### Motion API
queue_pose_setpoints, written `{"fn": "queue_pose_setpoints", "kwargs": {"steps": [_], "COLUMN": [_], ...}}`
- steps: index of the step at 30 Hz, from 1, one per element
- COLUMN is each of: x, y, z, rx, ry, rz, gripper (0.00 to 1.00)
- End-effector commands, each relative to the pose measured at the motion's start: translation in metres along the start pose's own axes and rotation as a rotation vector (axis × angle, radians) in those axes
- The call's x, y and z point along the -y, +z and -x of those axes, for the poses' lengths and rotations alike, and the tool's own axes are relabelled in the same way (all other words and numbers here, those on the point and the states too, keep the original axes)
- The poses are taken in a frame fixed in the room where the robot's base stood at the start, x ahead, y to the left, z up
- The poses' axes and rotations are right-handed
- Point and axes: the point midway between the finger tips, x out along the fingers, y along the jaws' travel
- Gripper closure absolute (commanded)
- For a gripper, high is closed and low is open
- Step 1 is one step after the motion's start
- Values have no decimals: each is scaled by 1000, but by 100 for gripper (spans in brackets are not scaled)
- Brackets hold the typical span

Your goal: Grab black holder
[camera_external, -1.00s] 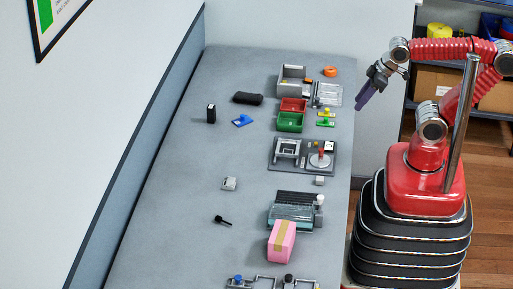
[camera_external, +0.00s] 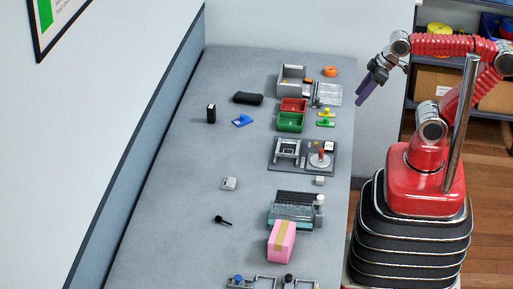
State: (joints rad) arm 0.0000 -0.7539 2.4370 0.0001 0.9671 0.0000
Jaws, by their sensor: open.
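A small black upright box (camera_external: 211,113) stands on the grey table, left of the middle. A longer black case (camera_external: 248,98) lies flat to its right and a little farther back. I cannot tell for sure which of the two is the black holder. My gripper (camera_external: 362,99) has purple fingers and hangs in the air at the table's right edge, well to the right of both black things. It points down to the left, is open and holds nothing visible.
A blue piece (camera_external: 242,120) lies near the black box. Red (camera_external: 293,105) and green (camera_external: 290,122) bins, a grey device (camera_external: 302,155) and a pink box (camera_external: 281,241) line the table's right side. A wall (camera_external: 150,120) borders the left. The table's left-middle is mostly clear.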

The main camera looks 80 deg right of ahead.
Motion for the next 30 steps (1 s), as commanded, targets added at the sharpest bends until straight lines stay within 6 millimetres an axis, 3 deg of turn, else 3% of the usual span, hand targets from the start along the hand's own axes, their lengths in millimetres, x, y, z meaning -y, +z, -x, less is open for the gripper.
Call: {"fn": "queue_pose_setpoints", "kwargs": {"steps": [5,14,20,30], "x": [0,-20,-40,-76], "y": [-14,-58,-105,-210], "z": [24,15,7,-17], "rx": [-3,-58,-122,-280], "ry": [1,71,134,233], "rz": [-1,-43,-75,-121], "gripper": [55,55,55,55]}}
